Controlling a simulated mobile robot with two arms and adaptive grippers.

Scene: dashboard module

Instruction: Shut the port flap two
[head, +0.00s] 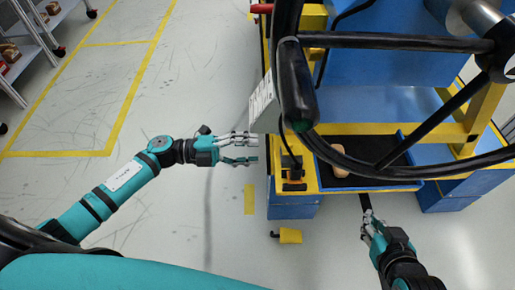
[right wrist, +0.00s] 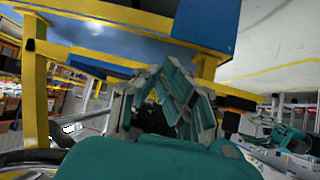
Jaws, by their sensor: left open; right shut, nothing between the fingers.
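I cannot make out a port flap for certain in either view. A small black and orange fitting (head: 293,178) sits on the yellow front edge of the blue and yellow station (head: 340,128). My left gripper (head: 252,150) is open and empty, just left of the station, its fingers pointing right toward it. My right gripper (head: 369,222) is shut and empty, low in front of the station's tray. A dark strip (head: 365,203) shows just beyond its fingertips; I cannot tell what it is. The right wrist view shows the right gripper's fingers (right wrist: 170,95) close up.
A large black steering wheel (head: 296,88) hangs over the station and hides part of it. A blue tray (head: 400,184) with a dark bottom holds a tan object (head: 340,171). A grey panel (head: 262,102) stands at the station's left side. The floor at left is open; shelves stand far left.

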